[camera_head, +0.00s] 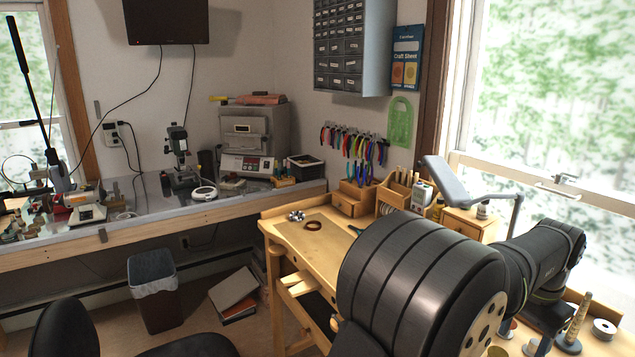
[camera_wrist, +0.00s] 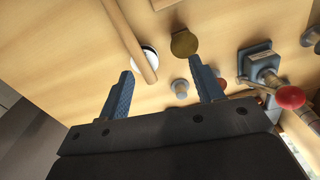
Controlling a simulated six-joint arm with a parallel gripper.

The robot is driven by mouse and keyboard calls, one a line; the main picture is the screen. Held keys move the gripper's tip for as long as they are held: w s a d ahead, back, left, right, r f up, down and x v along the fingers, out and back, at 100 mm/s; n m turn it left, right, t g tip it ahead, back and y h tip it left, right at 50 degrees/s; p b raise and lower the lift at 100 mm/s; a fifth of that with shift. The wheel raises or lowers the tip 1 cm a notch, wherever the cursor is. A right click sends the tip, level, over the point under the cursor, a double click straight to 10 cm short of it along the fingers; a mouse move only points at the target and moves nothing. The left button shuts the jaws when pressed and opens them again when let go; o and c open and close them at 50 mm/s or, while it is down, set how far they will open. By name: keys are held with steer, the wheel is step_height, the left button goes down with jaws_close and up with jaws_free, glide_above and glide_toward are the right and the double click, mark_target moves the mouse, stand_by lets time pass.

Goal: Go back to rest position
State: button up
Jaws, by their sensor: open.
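My gripper (camera_wrist: 163,90) shows in the wrist view with its two blue textured fingers spread apart. It is open, with nothing held between the fingers. It hangs over a light wooden workbench (camera_wrist: 95,50). In the head view my large dark arm covers much of the lower right, and I cannot make out the fingers there. The wooden workbench (camera_head: 300,238) is partly hidden behind the arm.
In the wrist view a wooden rod (camera_wrist: 128,38), a brass disc (camera_wrist: 184,44) and a small vise with a red knob (camera_wrist: 290,97) are near the fingers. In the head view a lamp arm (camera_head: 445,180) stands close behind my arm. A bin (camera_head: 155,290) stands on the floor.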

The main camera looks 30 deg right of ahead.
steer(key=s+a+r, duration=0.3)
steer(key=s+r, duration=0.2)
steer(key=s, duration=0.2)
steer(key=s+d, duration=0.3)
steer(key=d, duration=0.7)
steer(key=w+d+f, duration=0.1)
steer(key=w+f, duration=0.1)
steer(key=w, duration=0.1)
steer(key=w+d+f, duration=0.2)
steer(key=w, duration=0.1)
steer(key=w+d+f, duration=0.1)
steer(key=w+f, duration=0.2)
steer(key=w, duration=0.1)
steer(key=shift+d, duration=0.25)
steer(key=shift+w+f, duration=0.15)
steer(key=shift+f, duration=0.95)
